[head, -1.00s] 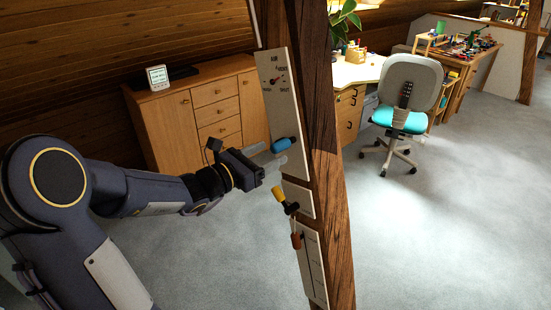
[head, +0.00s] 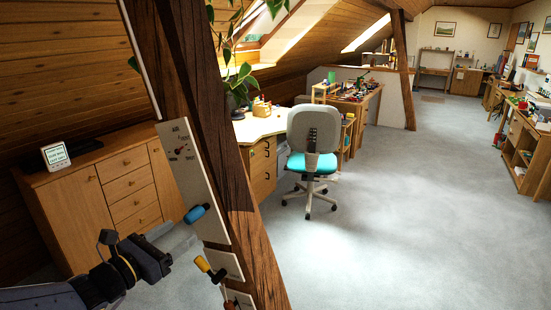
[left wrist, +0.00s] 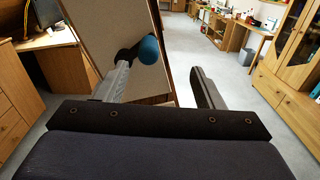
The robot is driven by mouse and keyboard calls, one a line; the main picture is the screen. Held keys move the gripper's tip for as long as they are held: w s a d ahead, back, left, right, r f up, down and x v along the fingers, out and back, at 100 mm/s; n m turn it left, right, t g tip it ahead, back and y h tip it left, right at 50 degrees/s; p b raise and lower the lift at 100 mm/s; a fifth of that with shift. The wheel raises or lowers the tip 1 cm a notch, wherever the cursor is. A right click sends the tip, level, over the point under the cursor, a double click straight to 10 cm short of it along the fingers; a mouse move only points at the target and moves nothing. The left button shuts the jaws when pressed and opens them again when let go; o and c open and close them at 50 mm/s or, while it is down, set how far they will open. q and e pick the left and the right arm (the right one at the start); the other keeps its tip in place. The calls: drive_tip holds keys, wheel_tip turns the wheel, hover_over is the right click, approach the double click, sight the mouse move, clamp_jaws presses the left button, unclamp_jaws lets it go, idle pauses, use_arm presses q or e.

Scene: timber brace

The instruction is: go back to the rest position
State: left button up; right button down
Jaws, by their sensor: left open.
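My left gripper (head: 182,238) is open, to the left of and below the blue handle (head: 196,213) on the white panel (head: 183,172) of the timber post (head: 237,195). In the left wrist view, the blue handle (left wrist: 150,50) shows beyond the open fingers (left wrist: 160,72), nearer the left finger. I cannot tell whether they touch. Nothing is held. A yellow handle (head: 203,264) sits on a smaller plate below. My right gripper is out of view.
A wooden cabinet (head: 128,185) with a small display (head: 55,155) on it stands behind my left arm. An office chair (head: 313,150) and desk (head: 262,126) are beyond the post. The carpet (head: 400,220) to the right is clear.

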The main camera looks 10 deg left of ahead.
use_arm(q)
drive_tip(key=s+d+m+g+h, duration=0.3)
drive_tip(key=s+d+m+g, duration=0.5)
drive_tip(key=s+d+m, duration=0.65)
drive_tip(key=s+a+f+m+g+y, duration=0.1)
drive_tip(key=s+a+f+m+y, duration=0.1)
drive_tip(key=m, duration=0.5)
drive_tip(key=s+a+f+m+g+y, duration=0.1)
drive_tip(key=s+a+f+m+y, duration=0.2)
drive_tip(key=s+f+m, duration=0.3)
drive_tip(key=shift+s+a+m+y, duration=0.25)
drive_tip(key=shift+s+m+y, duration=0.5)
drive_tip(key=shift+s+y, duration=0.25)
